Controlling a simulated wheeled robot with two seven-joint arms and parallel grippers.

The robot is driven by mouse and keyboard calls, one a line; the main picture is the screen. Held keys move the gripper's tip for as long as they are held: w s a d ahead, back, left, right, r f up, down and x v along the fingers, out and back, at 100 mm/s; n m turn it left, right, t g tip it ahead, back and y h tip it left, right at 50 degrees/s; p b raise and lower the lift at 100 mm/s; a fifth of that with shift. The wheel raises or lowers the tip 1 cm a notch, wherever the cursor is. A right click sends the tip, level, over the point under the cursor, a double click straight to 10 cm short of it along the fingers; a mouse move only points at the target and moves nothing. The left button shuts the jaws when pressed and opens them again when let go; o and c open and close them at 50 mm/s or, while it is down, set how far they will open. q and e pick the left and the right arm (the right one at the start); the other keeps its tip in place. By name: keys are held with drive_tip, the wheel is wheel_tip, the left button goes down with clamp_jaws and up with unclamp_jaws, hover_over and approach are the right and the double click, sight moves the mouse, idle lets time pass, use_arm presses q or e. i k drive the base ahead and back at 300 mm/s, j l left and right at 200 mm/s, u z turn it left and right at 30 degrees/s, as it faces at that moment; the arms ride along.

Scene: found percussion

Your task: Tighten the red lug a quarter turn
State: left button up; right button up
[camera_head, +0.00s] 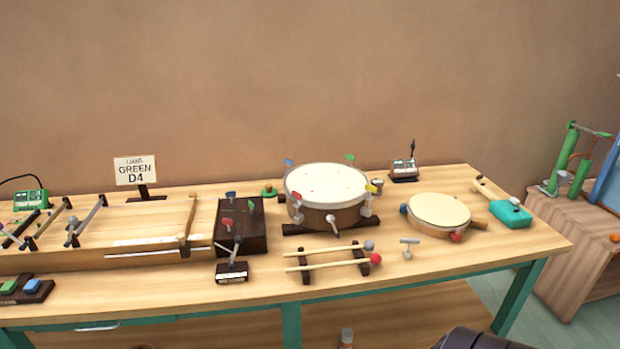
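A drum (327,190) with a pale head and brown shell stands upright on a dark stand near the middle of the table. A red tag (297,197) marks the lug (298,214) at its front left. A yellow tag (371,189) is at the right, a blue tag (288,162) at the back left and a green tag (350,158) at the back right.
Two mallets (330,263) lie on a dark rack before the drum. A small hand drum (439,212) and teal box (512,214) are at right. A dark block (241,229) with coloured pegs is left. A sign (135,171) reads "GREEN D4". The front right tabletop (460,256) is clear.

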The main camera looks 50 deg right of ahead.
sight(297, 195)
drive_tip(key=z, duration=1.65)
